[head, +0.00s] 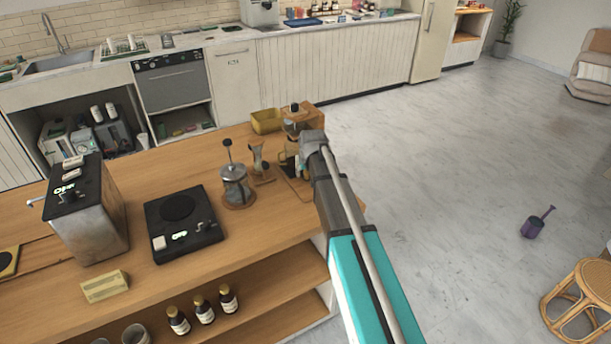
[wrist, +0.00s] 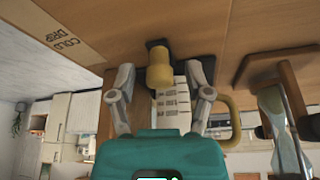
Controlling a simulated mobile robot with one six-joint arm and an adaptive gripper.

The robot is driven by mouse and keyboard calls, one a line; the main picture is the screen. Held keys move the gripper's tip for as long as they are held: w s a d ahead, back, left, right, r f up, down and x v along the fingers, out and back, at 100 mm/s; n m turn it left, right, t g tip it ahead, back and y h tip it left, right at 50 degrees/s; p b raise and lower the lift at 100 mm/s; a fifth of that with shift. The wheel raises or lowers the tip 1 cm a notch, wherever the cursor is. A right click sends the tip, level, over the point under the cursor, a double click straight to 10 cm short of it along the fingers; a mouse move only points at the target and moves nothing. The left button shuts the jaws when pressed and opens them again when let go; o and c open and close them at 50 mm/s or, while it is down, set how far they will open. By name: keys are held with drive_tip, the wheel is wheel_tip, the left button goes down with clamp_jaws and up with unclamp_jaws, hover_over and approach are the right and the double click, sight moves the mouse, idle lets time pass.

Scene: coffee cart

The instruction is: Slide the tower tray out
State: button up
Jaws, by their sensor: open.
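The coffee tower (head: 291,130) stands near the counter's far right corner in the head view, partly hidden by my arm. In the wrist view, which looks upside down, a tan knob (wrist: 160,73) sits in front of a dark, flat part (wrist: 205,68) that seems to be the tower tray. My gripper (wrist: 160,82) is open, one finger on each side of the knob. I cannot tell whether either finger touches it. A pale, marked part (wrist: 173,108) and a yellow handle (wrist: 226,122) lie beyond. In the head view my arm hides most of the gripper.
An hourglass (head: 257,158) stands close to the tower; it is at the right of the wrist view (wrist: 284,130). A "COLD DRIP" label (wrist: 58,38) lies on wood. Open floor is right.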

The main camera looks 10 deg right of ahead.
idle(0.3)
clamp_jaws()
drive_tip(key=s+d, duration=0.1)
drive_tip(key=s, duration=0.2)
drive_tip(key=s+d, duration=0.1)
drive_tip(key=s, duration=0.3)
drive_tip(key=s+d, duration=0.1)
drive_tip(key=s, duration=0.3)
drive_tip(key=shift+d+f, duration=0.1)
drive_tip(key=shift+d, duration=0.15)
drive_tip(key=shift+c, duration=1)
unclamp_jaws()
drive_tip(key=shift+o, duration=1)
drive_tip(key=shift+w, duration=0.1)
